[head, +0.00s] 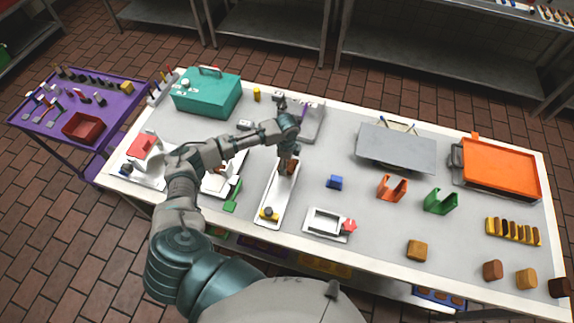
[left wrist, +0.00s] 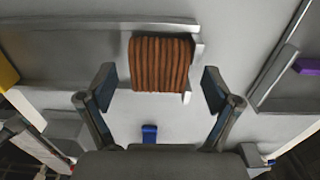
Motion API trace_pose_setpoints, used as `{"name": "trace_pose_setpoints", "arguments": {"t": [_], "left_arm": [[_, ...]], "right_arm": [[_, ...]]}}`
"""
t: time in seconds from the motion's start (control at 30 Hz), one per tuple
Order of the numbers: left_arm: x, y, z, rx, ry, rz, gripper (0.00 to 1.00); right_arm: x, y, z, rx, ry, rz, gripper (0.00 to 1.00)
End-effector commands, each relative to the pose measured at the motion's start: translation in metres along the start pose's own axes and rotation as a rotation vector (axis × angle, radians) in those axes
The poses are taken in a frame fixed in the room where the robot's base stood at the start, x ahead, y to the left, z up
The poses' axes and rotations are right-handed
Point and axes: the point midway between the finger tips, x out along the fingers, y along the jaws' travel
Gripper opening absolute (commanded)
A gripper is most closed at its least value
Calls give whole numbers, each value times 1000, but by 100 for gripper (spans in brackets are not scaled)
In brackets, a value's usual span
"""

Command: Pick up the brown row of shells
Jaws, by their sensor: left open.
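The brown row of shells (left wrist: 161,64) is a ribbed block between the two spread fingers of my left gripper (left wrist: 158,78) in the left wrist view. A gap shows between each finger and the block. In the head view the row of shells (head: 292,168) lies at the far part of a long white tray (head: 266,193), just below my left gripper (head: 287,152), which partly hides it. My left gripper is open and holds nothing. My right gripper is in neither view.
A small yellow-and-dark item (head: 268,214) sits at the tray's near end. A blue block (head: 334,182), a white dish (head: 325,224) and a grey holder (head: 313,122) are nearby. Orange (head: 391,188) and green (head: 440,201) holders stand to the right. The table between them is clear.

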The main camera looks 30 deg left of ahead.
Motion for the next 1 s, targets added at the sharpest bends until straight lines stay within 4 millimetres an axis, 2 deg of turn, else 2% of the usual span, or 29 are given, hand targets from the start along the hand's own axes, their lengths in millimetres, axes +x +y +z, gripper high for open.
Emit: {"name": "trace_pose_setpoints", "arguments": {"t": [0.1,0.33,0.37,0.6,1.0], "left_arm": [[12,1,0,0,0,2,90],[14,1,0,1,0,0,90],[14,1,0,1,0,0,87],[14,0,0,1,0,0,27],[10,0,0,0,1,-2,25]], "right_arm": [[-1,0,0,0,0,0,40],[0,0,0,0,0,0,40],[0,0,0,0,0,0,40],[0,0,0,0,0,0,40],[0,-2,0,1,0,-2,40]]}}
